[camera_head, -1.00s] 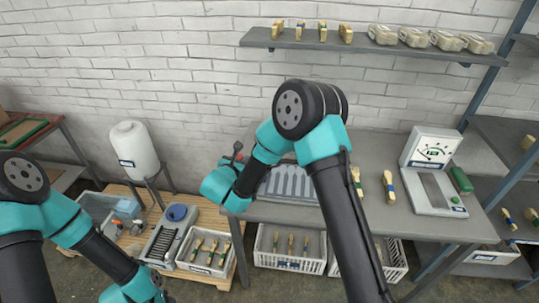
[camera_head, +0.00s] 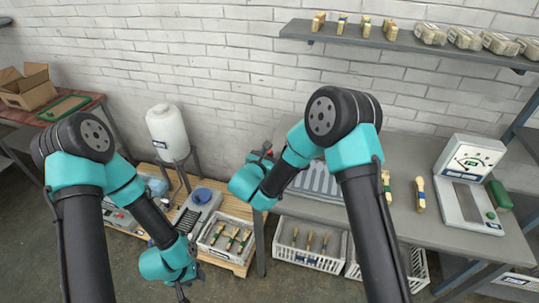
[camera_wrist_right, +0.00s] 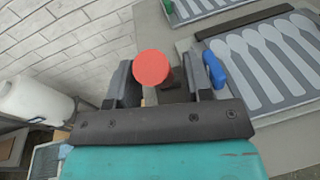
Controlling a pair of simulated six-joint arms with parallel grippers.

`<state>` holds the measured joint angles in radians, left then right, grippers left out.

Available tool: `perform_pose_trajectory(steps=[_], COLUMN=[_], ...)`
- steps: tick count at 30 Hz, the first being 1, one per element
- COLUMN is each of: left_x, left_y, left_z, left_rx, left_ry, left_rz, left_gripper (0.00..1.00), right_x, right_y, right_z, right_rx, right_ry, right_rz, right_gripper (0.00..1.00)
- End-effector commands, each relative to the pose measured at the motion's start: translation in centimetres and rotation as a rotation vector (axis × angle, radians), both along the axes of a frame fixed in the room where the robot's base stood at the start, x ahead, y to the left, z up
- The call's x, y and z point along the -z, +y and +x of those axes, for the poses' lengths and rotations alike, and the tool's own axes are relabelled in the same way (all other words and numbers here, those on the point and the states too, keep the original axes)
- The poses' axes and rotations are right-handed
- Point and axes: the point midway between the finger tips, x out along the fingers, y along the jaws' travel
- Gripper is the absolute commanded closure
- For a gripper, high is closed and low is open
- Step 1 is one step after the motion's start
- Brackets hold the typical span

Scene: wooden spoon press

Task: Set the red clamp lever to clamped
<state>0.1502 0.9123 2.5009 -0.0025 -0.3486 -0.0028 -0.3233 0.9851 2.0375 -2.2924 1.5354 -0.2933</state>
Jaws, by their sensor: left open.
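The red clamp lever's round knob (camera_wrist_right: 152,68) shows in the right wrist view between the two fingers of my right gripper (camera_wrist_right: 158,82). The fingers are apart, with a clear gap between the knob and the right-hand finger. The knob hides part of the left-hand finger. The lever's lower part is mostly hidden. In the head view my right gripper (camera_head: 261,156) is at the left end of the press, with a small bit of red there. The grey press plate with spoon shapes (camera_head: 318,181) lies beside it. My left gripper (camera_head: 181,291) hangs low, away from the press, open.
A blue handle (camera_wrist_right: 214,70) stands close to my right gripper. A scale (camera_head: 467,185) and wooden spoon bundles are on the bench's right side. White crates (camera_head: 310,262) sit below. A white tank (camera_head: 168,130) and pallet items stand left. A shelf (camera_head: 400,42) hangs above.

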Motion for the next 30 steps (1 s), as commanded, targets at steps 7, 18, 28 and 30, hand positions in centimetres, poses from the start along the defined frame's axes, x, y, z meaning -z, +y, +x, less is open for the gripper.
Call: perform_pose_trajectory(steps=[7,18,28,30], left_x=[0.0,0.0,0.0,0.0], left_y=[0.0,0.0,0.0,0.0], left_z=[0.0,0.0,0.0,0.0], left_rx=[0.000,0.000,0.000,0.000], left_ry=[0.000,0.000,0.000,0.000], left_rz=[0.000,0.000,0.000,0.000], left_gripper=[0.56,0.56,0.56,0.56], right_x=[0.0,-0.4,-1.3,-1.4], right_y=[0.0,1.4,4.4,5.1], right_z=[0.0,-2.4,-7.8,-8.9], right_rx=[0.001,-0.002,-0.003,-0.003], right_ry=[0.000,0.001,0.001,0.001], right_rz=[0.000,0.000,-0.002,0.000], right_gripper=[0.48,0.48,0.48,0.48])
